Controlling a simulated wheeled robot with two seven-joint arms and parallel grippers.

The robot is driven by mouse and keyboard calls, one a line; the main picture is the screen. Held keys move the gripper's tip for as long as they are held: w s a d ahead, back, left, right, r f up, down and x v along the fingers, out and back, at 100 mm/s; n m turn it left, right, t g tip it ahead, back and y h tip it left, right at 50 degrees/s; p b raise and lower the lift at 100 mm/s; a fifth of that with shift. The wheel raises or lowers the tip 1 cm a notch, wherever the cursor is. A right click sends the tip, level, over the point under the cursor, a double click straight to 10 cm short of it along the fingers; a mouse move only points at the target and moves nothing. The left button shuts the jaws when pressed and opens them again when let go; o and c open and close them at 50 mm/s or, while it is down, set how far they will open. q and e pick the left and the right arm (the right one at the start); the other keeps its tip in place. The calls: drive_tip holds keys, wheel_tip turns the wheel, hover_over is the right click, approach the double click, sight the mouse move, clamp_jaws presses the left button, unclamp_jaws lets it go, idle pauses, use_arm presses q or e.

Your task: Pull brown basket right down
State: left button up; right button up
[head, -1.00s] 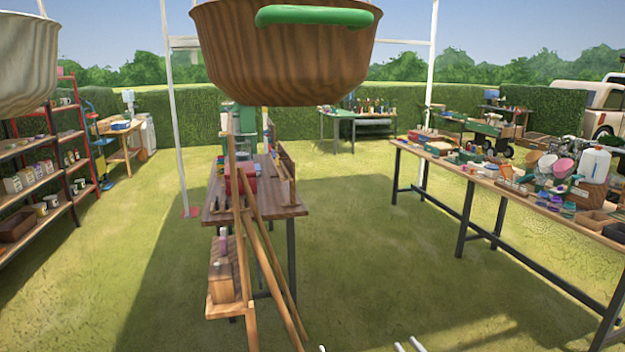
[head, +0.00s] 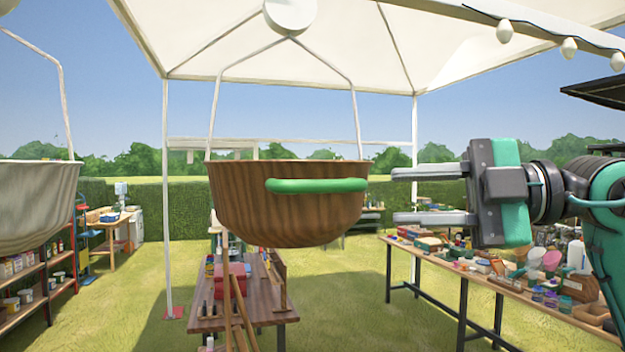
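The brown basket (head: 250,220) is a wood-grained bowl hanging in the middle of the head view. It has a green handle (head: 316,185) on its front and white hanger rods that run up to a round white piece (head: 290,14). My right gripper (head: 393,196) is level with the basket, just to its right, with its fingers pointing left. Its two fingers are wide apart with nothing between them. The fingertips look clear of the handle and the basket wall in the picture. My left gripper is out of the view.
A pale basket (head: 36,215) hangs at the left edge. A wooden workbench (head: 262,300) with a red box stands below the brown basket. A long table (head: 480,275) crowded with items stands at the right, below my arm. A white canopy (head: 350,40) is overhead.

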sight(335, 186)
drive_tip(key=s+r+t+h, duration=0.3)
drive_tip(key=s+t, duration=0.1)
drive_tip(key=s, duration=0.5)
drive_tip(key=shift+m, duration=0.4)
drive_tip(key=p+x, duration=0.3)
drive_tip(key=x, duration=0.3)
drive_tip(key=p+x, duration=0.3)
drive_tip(key=x, duration=0.3)
drive_tip(key=shift+w+a+r, duration=0.2)
drive_tip(key=shift+w+a, duration=0.05)
drive_tip(key=shift+w, duration=0.1)
drive_tip(key=shift+w+a+f, duration=0.2)
drive_tip(key=shift+a, duration=0.25)
clamp_jaws()
